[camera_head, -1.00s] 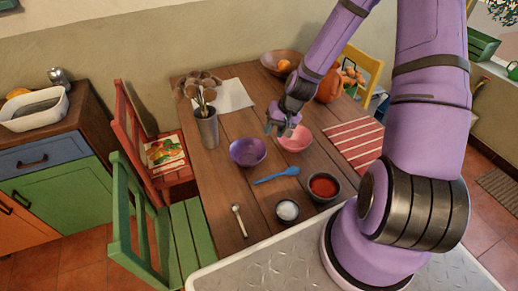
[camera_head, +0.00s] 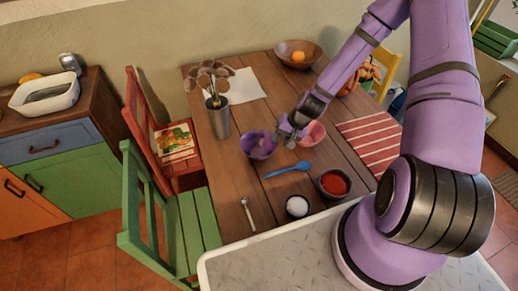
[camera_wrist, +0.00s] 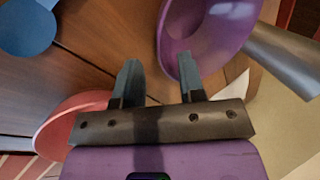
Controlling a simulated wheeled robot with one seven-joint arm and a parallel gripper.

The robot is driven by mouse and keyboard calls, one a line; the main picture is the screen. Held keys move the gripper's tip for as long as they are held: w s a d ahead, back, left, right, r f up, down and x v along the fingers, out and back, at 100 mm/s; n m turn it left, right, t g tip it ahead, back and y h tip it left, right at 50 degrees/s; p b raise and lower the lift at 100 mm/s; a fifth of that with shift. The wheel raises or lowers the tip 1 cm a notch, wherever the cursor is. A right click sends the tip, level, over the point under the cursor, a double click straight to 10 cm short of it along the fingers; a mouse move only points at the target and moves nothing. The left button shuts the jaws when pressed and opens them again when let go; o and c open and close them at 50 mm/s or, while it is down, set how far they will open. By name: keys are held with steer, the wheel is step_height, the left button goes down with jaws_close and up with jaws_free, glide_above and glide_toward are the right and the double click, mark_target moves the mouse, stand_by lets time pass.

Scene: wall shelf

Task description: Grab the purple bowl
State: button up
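The purple bowl (camera_head: 256,148) stands on the wooden table, left of the pink bowl (camera_head: 312,134). My gripper (camera_head: 288,136) is low at the purple bowl's right side, between the two bowls. In the wrist view the purple bowl (camera_wrist: 222,32) fills the upper right, and its near edge lies between my two fingers (camera_wrist: 160,78). The right finger overlaps the bowl; the left finger is clear of it. The fingers are apart. I cannot tell whether a finger touches the bowl. The pink bowl (camera_wrist: 75,122) shows at the lower left of the wrist view.
A blue spoon (camera_head: 288,169), a bowl of red contents (camera_head: 334,184) and a small bowl of white contents (camera_head: 297,206) are nearer. A metal cup with dried flowers (camera_head: 219,120) stands left behind the purple bowl. The table left of the bowl is mostly clear.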

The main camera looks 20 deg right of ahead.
mark_target(273, 146)
steer(key=x, duration=0.4)
steer(key=shift+w+a+f, duration=0.15)
steer(key=shift+a+f, duration=0.05)
steer(key=shift+a, duration=0.25)
jaws_close()
